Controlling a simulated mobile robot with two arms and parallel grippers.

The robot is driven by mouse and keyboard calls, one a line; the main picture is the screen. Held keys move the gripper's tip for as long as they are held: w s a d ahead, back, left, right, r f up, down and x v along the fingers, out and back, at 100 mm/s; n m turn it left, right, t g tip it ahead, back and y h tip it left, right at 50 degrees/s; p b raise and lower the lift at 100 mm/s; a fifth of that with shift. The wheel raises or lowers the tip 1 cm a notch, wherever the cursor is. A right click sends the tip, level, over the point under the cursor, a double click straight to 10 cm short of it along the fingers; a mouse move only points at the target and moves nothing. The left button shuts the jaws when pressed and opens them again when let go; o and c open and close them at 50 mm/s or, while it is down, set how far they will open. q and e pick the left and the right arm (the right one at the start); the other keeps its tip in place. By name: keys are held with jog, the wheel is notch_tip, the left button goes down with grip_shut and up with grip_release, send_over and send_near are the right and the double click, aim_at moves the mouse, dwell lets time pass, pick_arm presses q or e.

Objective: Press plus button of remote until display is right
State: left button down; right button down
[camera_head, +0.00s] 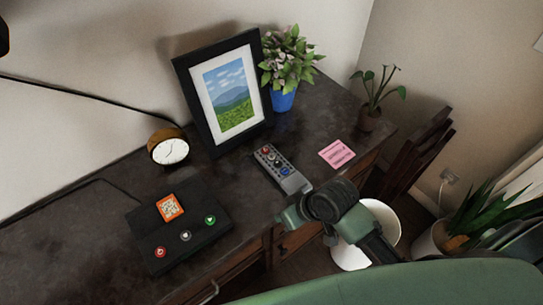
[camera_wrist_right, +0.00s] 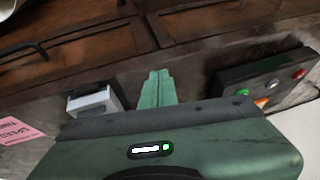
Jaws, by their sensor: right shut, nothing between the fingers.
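The remote (camera_head: 272,161) lies on the dark desk in the head view, with several coloured buttons and a grey lower end towards the desk's front edge. In the right wrist view its pale end (camera_wrist_right: 95,101) shows left of my fingers. I cannot read a plus sign on any button. A black box (camera_head: 192,238) left of it carries a small orange and white panel (camera_head: 170,207) and red, grey and green buttons. My right gripper (camera_head: 284,219) is shut and empty near the desk's front edge, just below the remote and apart from it. Its closed fingers (camera_wrist_right: 158,82) show in the wrist view.
A pink note (camera_head: 337,153) lies right of the remote. A framed picture (camera_head: 228,92), a clock (camera_head: 169,148) and a plant in a blue pot (camera_head: 283,97) stand behind. A white bin (camera_head: 384,228) and a wooden chair (camera_head: 421,147) are beyond the desk's right side.

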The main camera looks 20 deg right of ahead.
jog(key=shift+n+y, duration=0.4)
jog(key=shift+y, duration=0.2)
jog(key=w+r, duration=0.1)
jog(key=w+a, duration=0.1)
jog(key=w+r, duration=0.1)
jog(key=shift+w+a+r, duration=0.3)
jog(key=shift+r, duration=0.05)
jog(key=w+r+y, duration=0.1)
jog(key=w, duration=0.4)
notch_tip(320, 180, up, 7)
jog(key=m+t+y, duration=0.1)
jog(key=m+y, duration=0.1)
jog(key=m, duration=0.1)
send_over(275, 157)
jog(key=shift+s+a+r, duration=0.1)
jog(key=shift+s+a, duration=0.05)
jog(key=shift+s, duration=0.1)
jog(key=shift+n, duration=0.3)
notch_tip(275, 157, down, 7)
jog(key=b, duration=0.7)
jog(key=shift+r, duration=0.1)
jog(key=shift+f+b, duration=0.4)
jog(key=shift+f, duration=0.65)
jog(key=shift+f, duration=0.1)
jog(key=shift+f, duration=0.3)
